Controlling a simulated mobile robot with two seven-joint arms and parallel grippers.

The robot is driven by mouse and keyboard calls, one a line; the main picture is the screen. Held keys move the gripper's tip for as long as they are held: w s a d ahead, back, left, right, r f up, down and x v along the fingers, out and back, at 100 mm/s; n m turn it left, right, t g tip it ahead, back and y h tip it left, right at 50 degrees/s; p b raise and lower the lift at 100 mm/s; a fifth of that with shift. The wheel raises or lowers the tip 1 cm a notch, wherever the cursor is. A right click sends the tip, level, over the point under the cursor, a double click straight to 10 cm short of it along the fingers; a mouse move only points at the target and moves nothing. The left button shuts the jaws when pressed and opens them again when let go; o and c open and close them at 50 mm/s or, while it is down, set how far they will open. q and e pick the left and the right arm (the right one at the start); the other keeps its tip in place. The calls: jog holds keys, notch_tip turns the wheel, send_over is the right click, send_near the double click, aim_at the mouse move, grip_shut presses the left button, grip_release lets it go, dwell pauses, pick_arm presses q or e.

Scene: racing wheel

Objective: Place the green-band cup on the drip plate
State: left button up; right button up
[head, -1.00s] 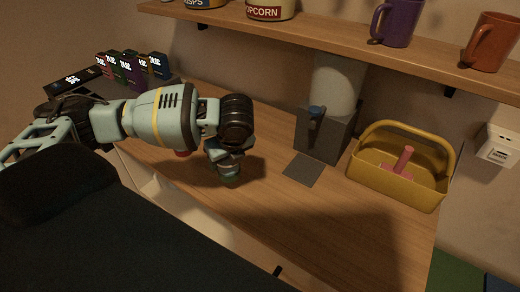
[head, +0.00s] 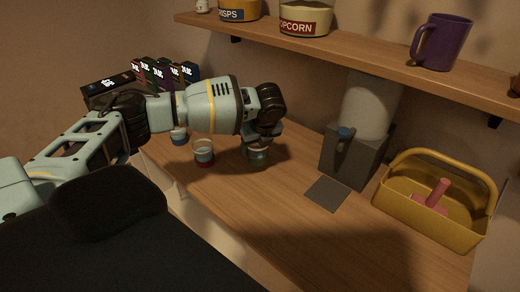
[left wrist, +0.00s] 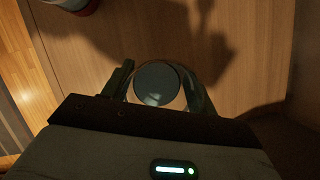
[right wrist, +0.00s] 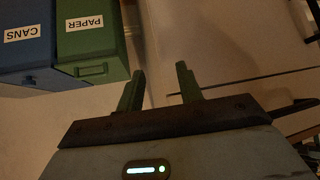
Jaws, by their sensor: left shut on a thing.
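My left gripper (head: 257,150) is shut on a clear cup (head: 258,160), whose band looks dim green in the head view. The cup looks upright, at or just above the wooden counter; the gap is hard to judge. In the left wrist view the cup (left wrist: 157,84) sits between the two fingers, its round top facing the camera. The drip plate (head: 326,194) is a flat dark grey rectangle, bare, to the right of the held cup. My right gripper (right wrist: 159,92) shows only in the right wrist view, open and empty, away from the counter.
A shelf (head: 340,45) overhangs. Blue and green bins (right wrist: 92,45) are near my right gripper.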

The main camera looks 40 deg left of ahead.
pick_arm(q)
jog(key=shift+w+a, duration=0.45)
jog(key=shift+w, duration=0.4)
jog(key=shift+w+a+f, duration=0.1)
jog(key=shift+w+f, duration=0.1)
jog(key=shift+f, duration=1.6)
pick_arm(e)
jog(key=shift+s+a+f, duration=0.15)
jog(key=shift+s+f, duration=0.15)
jog(key=shift+f, duration=0.05)
pick_arm(q)
jog(key=shift+f, duration=0.15)
jog(key=o, duration=1.1)
jog(key=shift+c, duration=0.2)
